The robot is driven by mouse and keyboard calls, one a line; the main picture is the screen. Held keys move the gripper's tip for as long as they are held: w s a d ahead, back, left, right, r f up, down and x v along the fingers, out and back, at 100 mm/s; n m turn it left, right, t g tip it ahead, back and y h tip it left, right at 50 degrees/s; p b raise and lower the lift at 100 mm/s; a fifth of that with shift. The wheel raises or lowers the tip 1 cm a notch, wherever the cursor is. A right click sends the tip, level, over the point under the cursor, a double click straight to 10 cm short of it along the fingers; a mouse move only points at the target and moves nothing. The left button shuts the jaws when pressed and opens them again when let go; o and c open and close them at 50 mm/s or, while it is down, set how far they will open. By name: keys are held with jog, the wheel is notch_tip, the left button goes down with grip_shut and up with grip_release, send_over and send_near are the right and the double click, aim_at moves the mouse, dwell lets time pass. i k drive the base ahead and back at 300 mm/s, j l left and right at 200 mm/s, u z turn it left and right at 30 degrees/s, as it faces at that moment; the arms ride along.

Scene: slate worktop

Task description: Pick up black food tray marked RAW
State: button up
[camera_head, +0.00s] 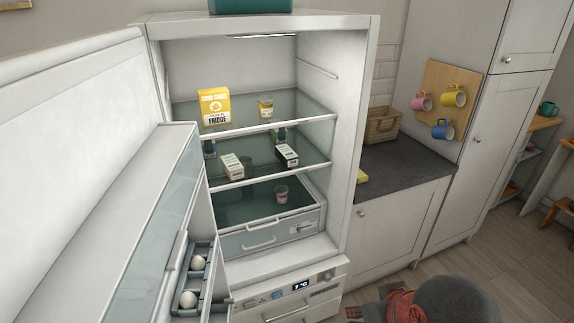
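I cannot make out a black food tray marked RAW in the head view. The open fridge (345,130) shows two glass shelves and a drawer (265,237) below, whose inside is dark. A cup (281,194) with a pinkish top sits in the drawer area. No gripper fingers can be made out. A dark grey rounded shape with red and black parts, possibly my arm, is cut off at the bottom edge.
The fridge door (80,100) stands open at left, with eggs (194,291) in its rack. A yellow box (214,107) and jar (266,107) stand on the upper shelf. Two cartons (233,166) (287,155) lie below. A basket (383,125) sits on the dark worktop (405,170).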

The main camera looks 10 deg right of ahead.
aim_at(288, 156)
jog(key=i+l+u, duration=0.25)
jog(key=i+l, duration=0.15)
jog(key=i, duration=0.25)
jog(key=i+l+u, duration=0.25)
jog(key=i+l, duration=0.3)
